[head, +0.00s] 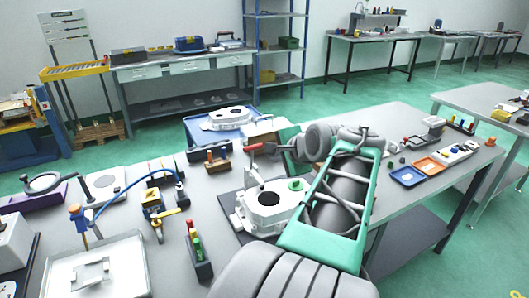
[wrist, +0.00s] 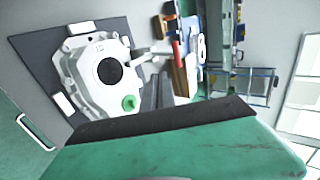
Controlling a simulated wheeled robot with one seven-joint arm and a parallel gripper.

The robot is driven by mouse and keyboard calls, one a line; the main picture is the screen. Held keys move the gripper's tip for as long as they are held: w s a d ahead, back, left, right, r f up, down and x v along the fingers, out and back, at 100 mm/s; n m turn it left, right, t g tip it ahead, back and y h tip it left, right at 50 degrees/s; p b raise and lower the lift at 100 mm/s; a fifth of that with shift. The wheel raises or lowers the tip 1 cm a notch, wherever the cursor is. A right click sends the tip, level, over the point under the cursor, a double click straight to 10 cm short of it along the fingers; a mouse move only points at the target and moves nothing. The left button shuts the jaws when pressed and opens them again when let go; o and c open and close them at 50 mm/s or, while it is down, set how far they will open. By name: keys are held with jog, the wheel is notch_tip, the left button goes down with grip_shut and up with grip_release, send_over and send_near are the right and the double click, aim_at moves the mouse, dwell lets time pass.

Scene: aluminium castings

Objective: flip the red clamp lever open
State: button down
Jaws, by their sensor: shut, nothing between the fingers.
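The red clamp lever (head: 254,148) shows at the back of the fixture in the head view, its handle lying roughly level. In the wrist view the red lever (wrist: 177,51) is right of the white clamp part. The grey-white casting (head: 263,218), with a round dark bore and a green knob, sits on a dark plate. My gripper (wrist: 158,90) is shut and empty, its dark fingers close below the lever in the wrist view. I cannot tell whether they touch it. In the head view my arm hides the fingertips and part of the fixture.
A blue tray (head: 219,128) with another casting stands behind. A blue tray (head: 407,176) and an orange tray (head: 428,166) lie on the bench to the right.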

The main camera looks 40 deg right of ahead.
send_near(253, 152)
notch_tip(253, 152, down, 4)
jog(key=w, duration=0.1)
jog(key=w+p, duration=0.1)
jog(key=w+d+r, duration=0.1)
jog(key=w, duration=0.1)
jog(key=shift+d, duration=0.1)
jog(key=shift+p, duration=0.35)
